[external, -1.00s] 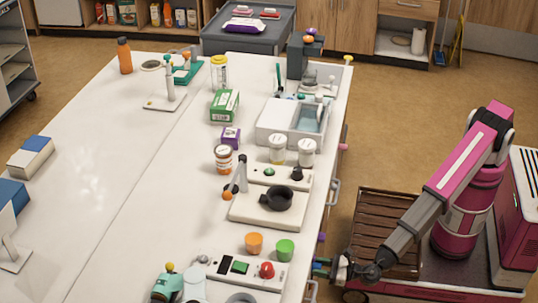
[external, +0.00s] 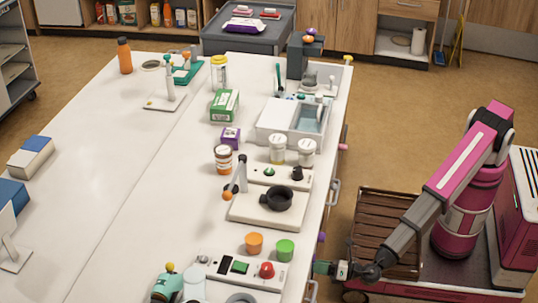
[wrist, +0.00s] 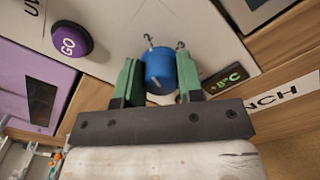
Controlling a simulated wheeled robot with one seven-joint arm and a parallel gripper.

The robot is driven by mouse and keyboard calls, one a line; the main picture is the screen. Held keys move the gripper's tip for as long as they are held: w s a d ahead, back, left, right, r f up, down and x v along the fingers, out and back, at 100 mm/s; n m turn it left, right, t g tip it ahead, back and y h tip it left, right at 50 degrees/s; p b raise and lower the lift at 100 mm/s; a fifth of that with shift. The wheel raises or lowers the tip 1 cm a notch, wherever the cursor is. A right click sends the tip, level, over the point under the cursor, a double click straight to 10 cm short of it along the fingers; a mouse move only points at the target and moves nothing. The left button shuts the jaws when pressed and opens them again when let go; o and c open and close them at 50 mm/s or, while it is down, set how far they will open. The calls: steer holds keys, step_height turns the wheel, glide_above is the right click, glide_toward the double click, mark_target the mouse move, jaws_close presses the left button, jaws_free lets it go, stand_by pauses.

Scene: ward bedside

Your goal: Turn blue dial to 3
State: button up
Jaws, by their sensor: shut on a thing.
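The blue dial (wrist: 160,70) sits on a pale panel in the wrist view. My gripper (wrist: 157,60) has its two green fingers on the dial's left and right sides, shut on it. A small pale mark shows low on the dial. In the external view my gripper (external: 326,268) is at the counter's front side, low at the right edge; the dial is hidden there.
A purple GO button (wrist: 69,40) is left of the dial. A green display (wrist: 222,80) reading about +8°C is at its right. The white counter (external: 130,215) holds orange (external: 254,243) and green (external: 285,250) cups near the edge.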

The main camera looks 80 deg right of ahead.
steer(key=m, duration=0.6)
steer(key=shift+d+f+m, duration=0.1)
steer(key=shift+m, duration=0.2)
steer(key=m, duration=0.6)
steer(key=shift+f, duration=0.15)
steer(key=shift+m, duration=0.3)
steer(key=o, duration=0.9)
steer(key=s, duration=1)
steer(key=shift+s, duration=0.4)
